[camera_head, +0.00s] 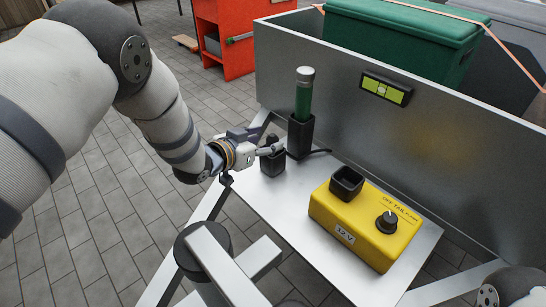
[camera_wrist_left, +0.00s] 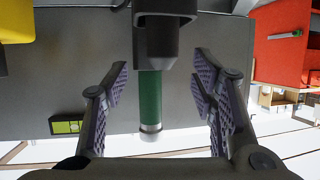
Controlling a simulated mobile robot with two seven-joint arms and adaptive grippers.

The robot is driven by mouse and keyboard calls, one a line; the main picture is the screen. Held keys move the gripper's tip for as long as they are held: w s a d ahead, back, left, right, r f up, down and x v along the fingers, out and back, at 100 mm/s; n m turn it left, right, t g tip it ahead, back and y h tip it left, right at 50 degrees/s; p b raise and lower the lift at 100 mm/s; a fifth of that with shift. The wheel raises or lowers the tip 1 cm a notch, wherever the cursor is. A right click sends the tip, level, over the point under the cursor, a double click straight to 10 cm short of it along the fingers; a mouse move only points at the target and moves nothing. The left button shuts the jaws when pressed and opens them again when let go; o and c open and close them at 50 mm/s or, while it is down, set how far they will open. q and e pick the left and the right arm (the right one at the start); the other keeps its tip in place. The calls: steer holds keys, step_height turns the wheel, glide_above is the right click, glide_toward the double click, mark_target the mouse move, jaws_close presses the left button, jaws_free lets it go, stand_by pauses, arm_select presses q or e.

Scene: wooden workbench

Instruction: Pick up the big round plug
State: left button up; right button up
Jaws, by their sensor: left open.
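What I take to be the big round plug is a green cylinder (camera_head: 304,98) with a grey cap. It stands upright in a tall black square holder (camera_head: 300,136) on the metal shelf. My left gripper (camera_head: 272,146) is just left of that holder, its fingers pointing toward it. In the left wrist view, the green cylinder (camera_wrist_left: 151,98) appears upside down between the two spread, purple-padded fingers (camera_wrist_left: 161,92), with no visible contact. The black holder (camera_wrist_left: 157,38) is at the top there. The gripper is open and empty. My right gripper is not in view.
A small black holder (camera_head: 273,160) stands just below my left gripper. A yellow box (camera_head: 365,226) with a black square socket (camera_head: 346,184) and a knob (camera_head: 387,222) is to the right. A metal wall (camera_head: 400,130) carrying a level (camera_head: 386,89) rises behind.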

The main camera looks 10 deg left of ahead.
mark_target(268, 139)
arm_select(q)
steer(key=b+x, duration=0.1)
steer(key=x, duration=0.3)
steer(key=shift+w+f+b, duration=0.2)
steer(key=shift+f+b, duration=0.15)
steer(key=shift+f, duration=0.05)
steer(key=shift+r, duration=0.1)
jaws_close()
steer(key=shift+r, duration=0.15)
